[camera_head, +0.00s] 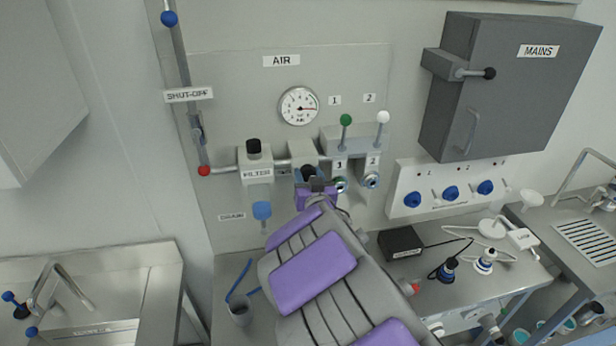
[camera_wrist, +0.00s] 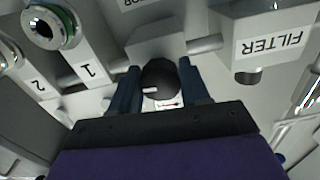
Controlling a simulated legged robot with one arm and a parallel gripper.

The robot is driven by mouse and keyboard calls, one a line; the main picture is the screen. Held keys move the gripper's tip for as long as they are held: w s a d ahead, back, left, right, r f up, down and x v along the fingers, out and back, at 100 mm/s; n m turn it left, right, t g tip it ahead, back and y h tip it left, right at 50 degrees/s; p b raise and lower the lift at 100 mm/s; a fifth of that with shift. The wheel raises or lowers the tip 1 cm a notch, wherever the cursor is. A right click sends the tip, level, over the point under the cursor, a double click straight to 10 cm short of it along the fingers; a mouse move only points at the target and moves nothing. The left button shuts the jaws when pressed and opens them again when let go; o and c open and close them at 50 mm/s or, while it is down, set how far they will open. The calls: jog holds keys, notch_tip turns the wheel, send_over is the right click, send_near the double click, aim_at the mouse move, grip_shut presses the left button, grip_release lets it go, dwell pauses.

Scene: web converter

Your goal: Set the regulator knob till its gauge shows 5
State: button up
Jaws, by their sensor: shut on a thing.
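The black regulator knob (camera_wrist: 158,76) sits between the two dark blue fingers of my gripper (camera_wrist: 159,84) in the wrist view. It has a white mark on its face, and a small label with a red mark shows beside it. My gripper is shut on the knob. In the head view my gripper (camera_head: 315,188) reaches the regulator (camera_head: 302,150) below the gauge, and my purple and grey arm hides part of it. The round white AIR gauge (camera_head: 299,106) has a needle pointing right; its numbers are too small to read surely.
The filter (camera_head: 255,163) stands left of the regulator, with a blue drain knob (camera_head: 262,211) below. Valve levers with green (camera_head: 346,119) and white (camera_head: 383,117) balls stand close on the right. The grey MAINS box (camera_head: 505,85) is farther right.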

jog(key=shift+c, duration=1.1)
jog(key=shift+n+b, duration=0.4)
jog(key=shift+b, duration=0.05)
jog(key=n+b, duration=0.3)
jog(key=shift+f+n, duration=0.25)
jog(key=shift+n, duration=0.15)
jog(key=n+b, duration=0.2)
jog(key=shift+r+n, duration=0.1)
jog(key=shift+n, duration=0.3)
jog(key=n+b, duration=0.2)
jog(key=n, duration=0.2)
jog(key=shift+d+n+b, duration=0.1)
jog(key=shift+n+b, duration=0.2)
jog(key=shift+b, duration=0.05)
jog(key=o, duration=1)
jog(key=shift+r, duration=0.1)
